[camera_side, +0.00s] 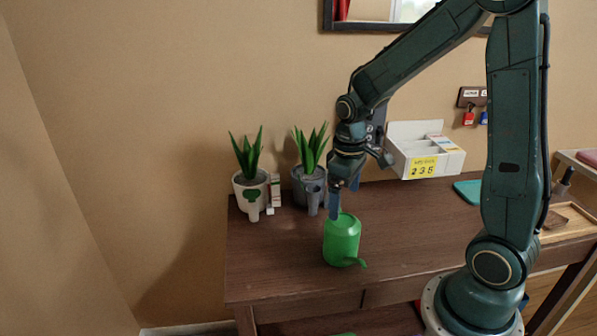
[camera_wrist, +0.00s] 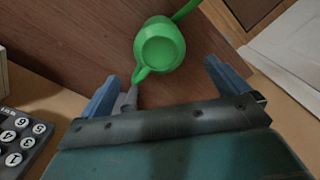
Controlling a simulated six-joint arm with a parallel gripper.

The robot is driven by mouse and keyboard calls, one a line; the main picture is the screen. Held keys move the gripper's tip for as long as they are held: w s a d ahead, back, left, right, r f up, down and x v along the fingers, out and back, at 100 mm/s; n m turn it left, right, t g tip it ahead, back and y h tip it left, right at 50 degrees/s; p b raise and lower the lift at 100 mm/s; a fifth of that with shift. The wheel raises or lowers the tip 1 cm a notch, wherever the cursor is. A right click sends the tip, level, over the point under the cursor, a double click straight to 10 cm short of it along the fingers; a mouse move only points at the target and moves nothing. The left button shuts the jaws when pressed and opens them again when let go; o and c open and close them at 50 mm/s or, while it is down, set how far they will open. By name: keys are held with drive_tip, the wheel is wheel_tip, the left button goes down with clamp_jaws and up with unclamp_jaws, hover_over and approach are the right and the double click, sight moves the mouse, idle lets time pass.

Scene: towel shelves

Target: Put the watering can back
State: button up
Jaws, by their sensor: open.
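The green watering can (camera_side: 342,242) stands upright on the brown desk, near its left front, with its thin spout pointing toward the front right. In the wrist view the can (camera_wrist: 160,47) lies just beyond my blue fingertips, between their lines. A green arm of it reaches down beside the left finger, and another runs to the top edge. My gripper (camera_side: 336,198) points down at the can's rear upper side; its fingers (camera_wrist: 165,84) are spread apart with nothing held between them. Whether a finger touches the can I cannot tell.
Two potted plants stand behind left, one in a white pot (camera_side: 239,196) and one in a grey pot (camera_side: 298,188), with small pale and grey items in front. A white divided box (camera_side: 402,160) stands at the back. A teal mat (camera_side: 468,191) lies right. The desk's front left (camera_side: 270,275) is clear.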

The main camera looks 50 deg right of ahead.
drive_tip(key=shift+r, duration=0.1)
idle(0.3)
drive_tip(key=s+a+r+m+t, duration=0.1)
drive_tip(key=s+a+r+t, duration=0.4)
drive_tip(key=s+r, duration=0.8)
drive_tip(key=a+r, duration=0.1)
drive_tip(key=a, duration=0.2)
drive_tip(key=shift+s+a+r+t, duration=0.15)
drive_tip(key=shift+r+t, duration=0.15)
drive_tip(key=shift+r, duration=0.1)
